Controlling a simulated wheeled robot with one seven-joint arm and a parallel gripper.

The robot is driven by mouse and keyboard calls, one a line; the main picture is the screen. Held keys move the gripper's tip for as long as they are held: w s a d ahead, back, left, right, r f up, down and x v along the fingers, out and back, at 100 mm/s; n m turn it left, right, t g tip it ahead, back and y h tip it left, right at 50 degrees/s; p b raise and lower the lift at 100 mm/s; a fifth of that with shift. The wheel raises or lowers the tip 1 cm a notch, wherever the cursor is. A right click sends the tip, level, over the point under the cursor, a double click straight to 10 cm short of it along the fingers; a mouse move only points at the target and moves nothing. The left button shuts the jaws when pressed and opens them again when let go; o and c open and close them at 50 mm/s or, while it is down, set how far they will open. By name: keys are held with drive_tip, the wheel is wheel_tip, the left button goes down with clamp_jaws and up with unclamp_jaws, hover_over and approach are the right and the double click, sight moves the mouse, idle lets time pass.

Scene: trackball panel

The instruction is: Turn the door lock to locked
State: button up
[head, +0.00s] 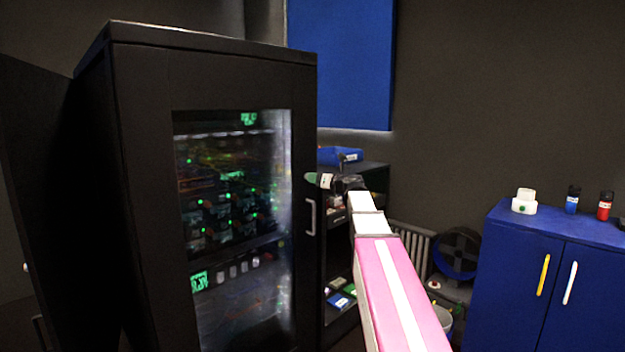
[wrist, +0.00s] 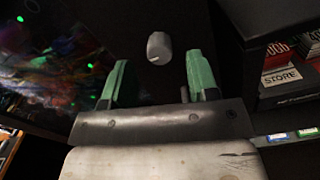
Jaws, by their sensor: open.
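A grey round knob (wrist: 158,47) with a small pale mark, apparently the door lock, sits on the dark door in the wrist view. My gripper (wrist: 157,74) is open, its two green fingers apart on the left and right of the picture. The knob appears between and just beyond the fingertips, and nothing is held. I cannot tell whether the fingers touch the door. In the head view my gripper (head: 312,178) is at the right edge of the black cabinet's glass door (head: 145,180), above its handle (head: 310,217). The knob is hidden there.
A dark shelf (head: 372,168) with a blue box stands right of the cabinet. A blue cupboard (head: 515,270) with several small containers on top is at the far right. A radiator (head: 412,240) and a fan (head: 457,252) are against the wall.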

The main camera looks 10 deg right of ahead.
drive_tip(key=shift+x, duration=1.45)
drive_tip(key=c, duration=0.9)
